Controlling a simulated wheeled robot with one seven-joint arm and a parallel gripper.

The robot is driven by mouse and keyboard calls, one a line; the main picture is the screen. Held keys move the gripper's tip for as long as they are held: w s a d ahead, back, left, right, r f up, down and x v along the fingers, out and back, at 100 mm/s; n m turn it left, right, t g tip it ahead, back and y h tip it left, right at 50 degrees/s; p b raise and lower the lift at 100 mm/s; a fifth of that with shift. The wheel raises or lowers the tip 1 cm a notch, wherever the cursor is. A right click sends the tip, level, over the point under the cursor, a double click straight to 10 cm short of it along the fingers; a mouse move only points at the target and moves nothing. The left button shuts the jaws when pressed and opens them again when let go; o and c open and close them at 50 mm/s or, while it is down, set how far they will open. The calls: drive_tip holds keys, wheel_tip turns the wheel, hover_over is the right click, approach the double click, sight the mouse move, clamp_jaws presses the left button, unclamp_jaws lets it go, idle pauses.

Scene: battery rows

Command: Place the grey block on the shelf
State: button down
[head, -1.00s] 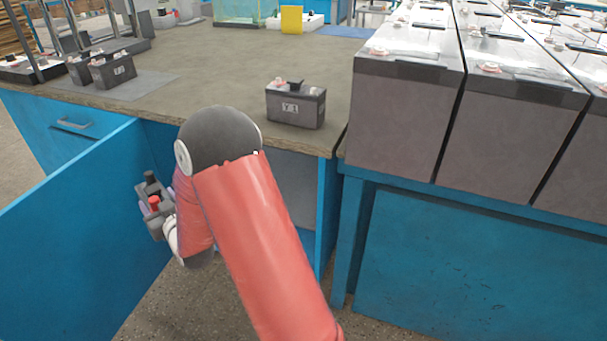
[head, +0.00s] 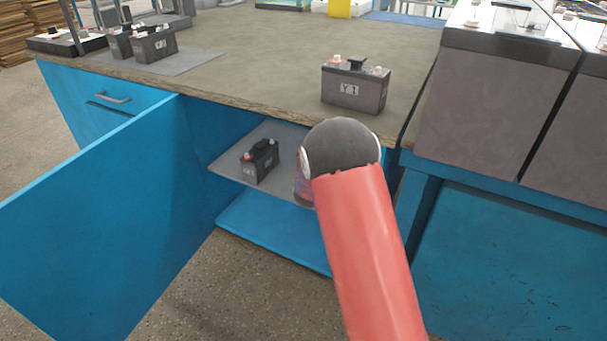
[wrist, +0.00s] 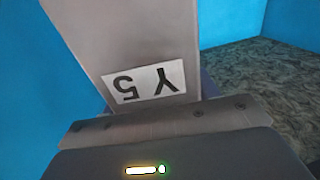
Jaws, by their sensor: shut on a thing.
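My gripper (wrist: 165,125) is shut on a grey block (wrist: 135,35) with a white label that reads Y5 upside down in the wrist view. In the head view my gripper and the held block are hidden behind my red arm. The grey shelf (head: 228,166) is inside the open blue cabinet, below the worktop. A small dark battery (head: 259,162) with red and black caps stands on the shelf. The shelf's right part is partly covered by my arm. I cannot tell how far the held block is from the shelf.
The blue cabinet door (head: 95,225) stands open at left. A blue bottom panel (head: 275,235) lies under the shelf. A battery marked Y1 (head: 353,90) stands near the worktop (head: 260,65) edge. Large grey batteries (head: 490,120) fill the right bench. Shelf space beside the small battery is clear.

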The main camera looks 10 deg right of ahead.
drive_tip(key=w+a+m+g+h+b, duration=0.1)
drive_tip(key=w+a+m+h+b, duration=0.1)
drive_tip(key=w+a+b, duration=0.15)
drive_tip(key=f, duration=1)
drive_tip(key=shift+a, duration=0.35)
drive_tip(key=shift+c, duration=2.1)
unclamp_jaws()
drive_tip(key=shift+f, duration=0.15)
drive_tip(key=shift+s, duration=0.1)
